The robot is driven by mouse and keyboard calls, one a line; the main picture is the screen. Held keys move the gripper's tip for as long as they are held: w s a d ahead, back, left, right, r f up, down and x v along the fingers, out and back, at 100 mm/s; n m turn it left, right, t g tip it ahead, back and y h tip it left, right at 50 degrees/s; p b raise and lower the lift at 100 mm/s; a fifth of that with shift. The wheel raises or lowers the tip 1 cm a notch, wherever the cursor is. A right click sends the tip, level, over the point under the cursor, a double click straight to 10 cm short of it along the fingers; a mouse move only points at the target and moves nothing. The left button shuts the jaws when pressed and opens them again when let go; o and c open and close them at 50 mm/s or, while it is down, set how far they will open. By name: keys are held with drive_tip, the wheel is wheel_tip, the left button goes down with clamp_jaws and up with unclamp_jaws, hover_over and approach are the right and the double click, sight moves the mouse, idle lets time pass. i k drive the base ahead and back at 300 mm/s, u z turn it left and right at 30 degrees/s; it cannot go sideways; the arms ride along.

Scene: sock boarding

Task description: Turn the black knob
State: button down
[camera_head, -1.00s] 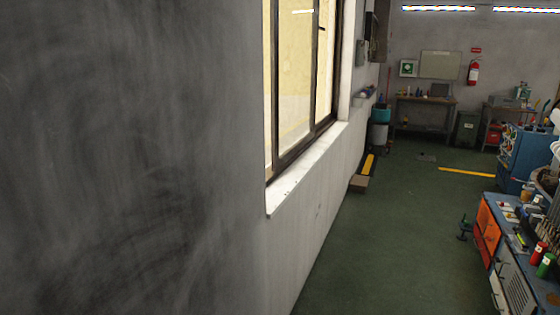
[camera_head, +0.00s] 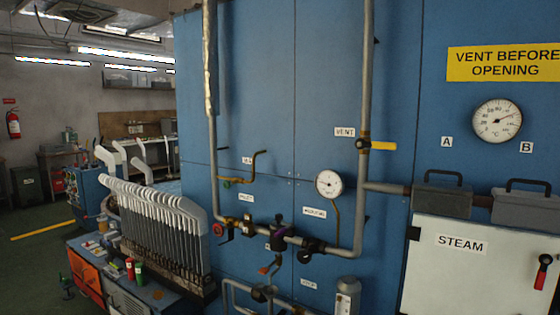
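A small dark fitting with a knob-like top (camera_head: 278,220) sits on the pipework at the lower middle of the blue panel in the head view. It looks black, with a purple part just below it. Another dark round fitting (camera_head: 311,246) is on the pipe to its right. Both are small, so I cannot tell for sure which is the black knob. A red wheel-like handle (camera_head: 218,229) is on the same pipe to the left. My gripper is not in view.
The blue panel (camera_head: 265,110) carries pipes, a small gauge (camera_head: 329,184), a yellow vent lever (camera_head: 382,146) and a large dial (camera_head: 497,121). A white STEAM door (camera_head: 480,275) with a red-and-black handle (camera_head: 542,271) is at right. A workbench (camera_head: 150,293) stands at lower left; green floor (camera_head: 32,252) is open beyond.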

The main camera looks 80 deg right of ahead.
sight(303, 257)
drive_tip(key=u, duration=0.15)
drive_tip(key=k, duration=0.2)
drive_tip(key=z, duration=2.8)
drive_tip(key=k, duration=0.6)
drive_tip(key=u, duration=0.2)
drive_tip(key=i, duration=0.6)
drive_tip(key=z, duration=0.05)
